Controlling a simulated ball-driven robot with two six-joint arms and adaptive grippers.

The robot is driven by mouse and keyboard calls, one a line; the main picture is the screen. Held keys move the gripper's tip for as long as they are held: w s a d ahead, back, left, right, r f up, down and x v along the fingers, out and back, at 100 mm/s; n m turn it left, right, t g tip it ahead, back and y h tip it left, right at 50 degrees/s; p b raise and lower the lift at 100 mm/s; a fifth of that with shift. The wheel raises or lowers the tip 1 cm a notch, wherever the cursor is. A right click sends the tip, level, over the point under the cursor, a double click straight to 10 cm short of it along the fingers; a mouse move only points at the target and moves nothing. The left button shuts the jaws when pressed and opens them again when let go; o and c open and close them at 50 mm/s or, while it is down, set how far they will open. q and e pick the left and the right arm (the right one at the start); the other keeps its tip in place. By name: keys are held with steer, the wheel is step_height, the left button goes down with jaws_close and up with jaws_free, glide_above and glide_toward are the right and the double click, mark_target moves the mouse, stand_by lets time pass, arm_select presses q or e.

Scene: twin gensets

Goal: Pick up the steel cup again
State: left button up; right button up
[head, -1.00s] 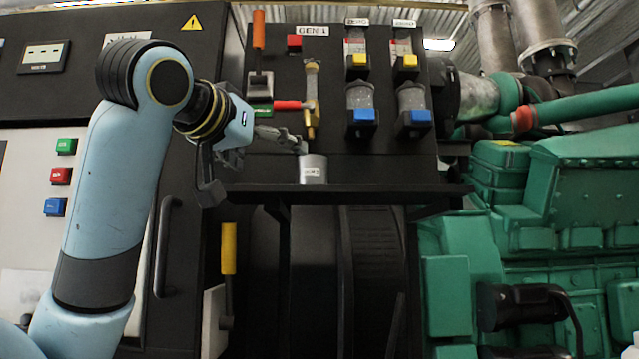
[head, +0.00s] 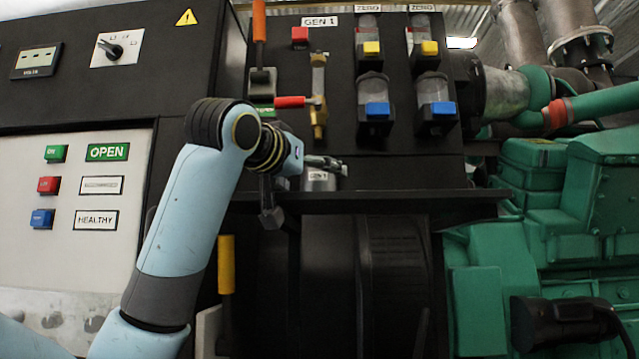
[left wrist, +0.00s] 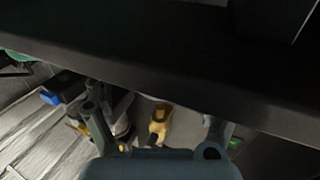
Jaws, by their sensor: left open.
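The steel cup (head: 320,182) is a small grey cylinder with a white label, standing on the black shelf (head: 400,204) under the GEN 1 panel. My left gripper (head: 304,190) is at the cup's left side, with its fingers spread apart. One finger reaches across the cup's top edge in the picture, and the other hangs lower left in front of the shelf edge. I cannot tell if either touches the cup. In the left wrist view the open fingers (left wrist: 155,122) show below the dark shelf edge; I cannot make out the cup there. My right gripper is out of view.
Above the cup is a brass valve (head: 319,95) with a red handle (head: 289,101). Sight glasses with blue blocks (head: 377,109) are to the right. A yellow handle (head: 226,264) is below the shelf. A green engine (head: 570,220) stands at right.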

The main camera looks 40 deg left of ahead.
mark_target(311, 173)
arm_select(q)
steer(key=shift+w+a+r+p, duration=0.1)
steer(key=shift+w+a+p, duration=0.1)
steer(key=shift+w, duration=0.45)
steer(key=shift+w+a+r+p, duration=0.1)
steer(key=shift+w+a, duration=0.1)
steer(key=shift+w, duration=0.4)
steer(key=shift+w+f, duration=0.15)
steer(key=shift+w, duration=0.3)
steer(key=shift+s, duration=0.15)
steer(key=c, duration=1.4)
steer(key=shift+c, duration=0.3)
